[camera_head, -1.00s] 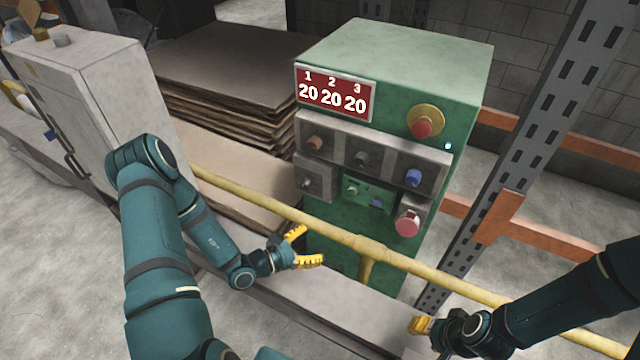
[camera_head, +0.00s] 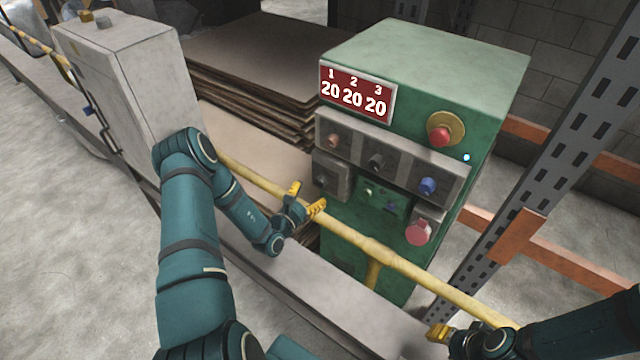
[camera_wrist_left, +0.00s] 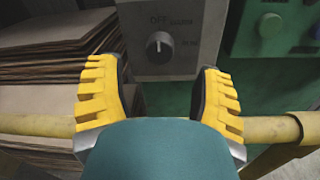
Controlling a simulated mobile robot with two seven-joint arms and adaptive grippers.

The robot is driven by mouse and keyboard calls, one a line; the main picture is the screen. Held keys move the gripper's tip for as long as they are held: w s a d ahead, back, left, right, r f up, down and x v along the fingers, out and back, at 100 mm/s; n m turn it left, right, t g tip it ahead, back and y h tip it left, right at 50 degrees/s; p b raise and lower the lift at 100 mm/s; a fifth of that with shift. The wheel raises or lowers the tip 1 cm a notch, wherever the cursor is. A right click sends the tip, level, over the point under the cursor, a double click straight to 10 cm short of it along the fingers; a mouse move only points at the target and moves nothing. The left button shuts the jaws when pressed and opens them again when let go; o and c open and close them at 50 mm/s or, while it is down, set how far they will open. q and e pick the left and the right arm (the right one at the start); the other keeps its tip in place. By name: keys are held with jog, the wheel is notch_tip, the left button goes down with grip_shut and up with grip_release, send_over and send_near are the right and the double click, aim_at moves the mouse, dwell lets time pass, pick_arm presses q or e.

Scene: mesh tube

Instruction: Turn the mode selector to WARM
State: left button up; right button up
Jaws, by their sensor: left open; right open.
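The green control cabinet (camera_head: 430,60) carries several knobs. A dark rotary knob on a grey plate (camera_head: 322,180) sits at its lower left. In the left wrist view this knob (camera_wrist_left: 159,44) has a white pointer line and the word OFF above it; the other labels are too small to read surely. My left gripper (camera_head: 306,198) is open and empty, below and in front of this plate. In the left wrist view its two yellow fingers (camera_wrist_left: 158,68) stand apart on either side of the knob, short of it. My right gripper (camera_head: 438,333) is at the bottom, partly hidden, away from the cabinet.
A yellow rail (camera_head: 375,252) runs across in front of the cabinet. An upper knob row includes a blue knob (camera_head: 428,186). A red button (camera_head: 440,136) and a red knob (camera_head: 419,232) are at right. Stacked brown sheets (camera_head: 240,60) lie left; a metal post (camera_head: 570,160) stands right.

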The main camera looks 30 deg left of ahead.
aim_at(319, 184)
pick_arm(q)
jog(key=shift+w+d, duration=0.1)
jog(key=shift+w, duration=2.65)
grip_shut()
